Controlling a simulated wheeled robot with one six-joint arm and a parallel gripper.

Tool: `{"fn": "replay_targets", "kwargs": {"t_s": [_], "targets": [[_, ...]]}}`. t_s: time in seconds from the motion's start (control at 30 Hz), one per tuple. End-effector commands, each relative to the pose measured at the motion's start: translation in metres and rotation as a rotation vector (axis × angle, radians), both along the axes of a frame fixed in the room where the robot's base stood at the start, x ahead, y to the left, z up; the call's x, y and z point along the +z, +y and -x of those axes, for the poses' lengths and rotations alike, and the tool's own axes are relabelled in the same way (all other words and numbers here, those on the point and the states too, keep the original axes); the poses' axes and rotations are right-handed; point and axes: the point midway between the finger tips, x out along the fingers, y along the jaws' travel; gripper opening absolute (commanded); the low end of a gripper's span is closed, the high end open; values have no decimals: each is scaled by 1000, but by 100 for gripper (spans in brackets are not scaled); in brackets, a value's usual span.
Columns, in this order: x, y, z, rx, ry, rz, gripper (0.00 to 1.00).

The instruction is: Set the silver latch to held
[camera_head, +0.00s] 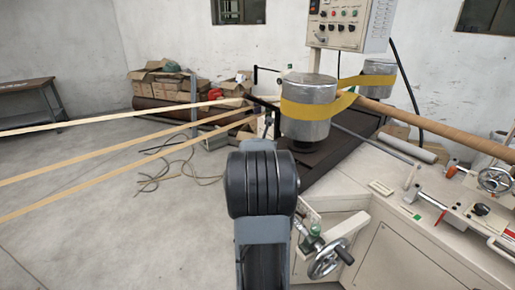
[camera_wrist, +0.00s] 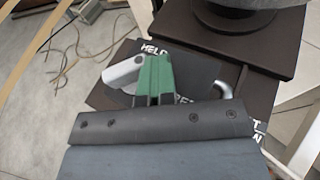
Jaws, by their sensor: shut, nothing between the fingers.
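In the wrist view, my gripper (camera_wrist: 155,66) shows as green fingers, shut and with nothing held, ahead of its dark mount. A silver rounded lever piece, seemingly the silver latch (camera_wrist: 122,73), lies just left of the fingertips on a dark plate (camera_wrist: 105,98). I cannot tell whether the fingers touch it. White lettering reading "HELD" is beyond the fingertips, and partly hidden lettering starting "RE" is nearer, beside my mount. Another silver curved piece (camera_wrist: 222,89) shows to the right; whether it joins the latch is hidden. In the head view my black arm link blocks the gripper, and I cannot make out the latch.
A round dark base (camera_wrist: 235,15) stands beyond the plate. In the head view, a metal drum (camera_head: 308,95) with a yellow belt (camera_head: 310,110) rises behind my arm. A handwheel (camera_head: 327,260) is close on its right. Paper strips (camera_head: 120,148) cross the left; cables lie on the floor.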

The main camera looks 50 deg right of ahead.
Motion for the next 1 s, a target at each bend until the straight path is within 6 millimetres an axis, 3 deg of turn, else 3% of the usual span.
{"fn": "replay_targets", "kwargs": {"t_s": [0.27,0.7,1.0], "targets": [[-3,28,17,2,-2,1,0],[25,87,66,5,-2,1,0],[30,101,79,3,-1,0,0]]}}
